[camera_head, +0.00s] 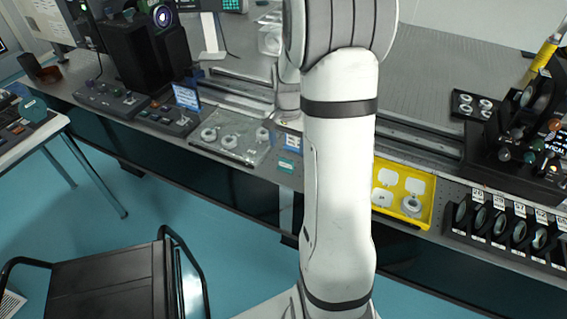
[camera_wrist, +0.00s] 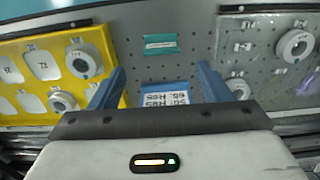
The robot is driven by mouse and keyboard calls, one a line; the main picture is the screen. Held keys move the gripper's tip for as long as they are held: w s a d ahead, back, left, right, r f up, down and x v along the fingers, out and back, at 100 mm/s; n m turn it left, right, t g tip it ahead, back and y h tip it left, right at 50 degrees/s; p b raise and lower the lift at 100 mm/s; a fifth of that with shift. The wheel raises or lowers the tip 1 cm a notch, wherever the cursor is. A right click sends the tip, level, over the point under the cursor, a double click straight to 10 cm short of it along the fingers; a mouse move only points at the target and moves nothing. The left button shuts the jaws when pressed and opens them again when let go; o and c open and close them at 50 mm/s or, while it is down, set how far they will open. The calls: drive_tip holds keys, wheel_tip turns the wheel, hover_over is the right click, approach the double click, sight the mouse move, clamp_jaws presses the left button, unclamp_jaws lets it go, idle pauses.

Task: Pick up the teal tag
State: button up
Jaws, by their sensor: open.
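The teal tag (camera_wrist: 160,44) is a small flat rectangle with a pale printed strip, lying on the grey perforated table top. In the head view the teal tag (camera_head: 286,165) lies near the table's front edge, just left of my arm. My gripper (camera_wrist: 160,69) is open, its two blue fingers apart. In the wrist view the tag appears beyond the fingertips, roughly centred between them, and nothing is held. A blue and white printed label (camera_wrist: 167,96) shows between the fingers, partly hidden by the gripper body. My arm hides most of the gripper in the head view.
A yellow tray (camera_wrist: 112,62) with white pieces and ring mounts lies left in the wrist view. A clear-grey tray (camera_wrist: 226,62) with ring mounts lies right. A rail (camera_head: 420,140) runs behind. Bare table surrounds the tag between the trays.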

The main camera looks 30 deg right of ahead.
sight(286, 160)
drive_tip(key=f, duration=0.7)
drive_tip(key=shift+a, duration=0.25)
drive_tip(key=shift+r, duration=0.1)
drive_tip(key=shift+c, duration=0.4)
drive_tip(key=c, duration=1)
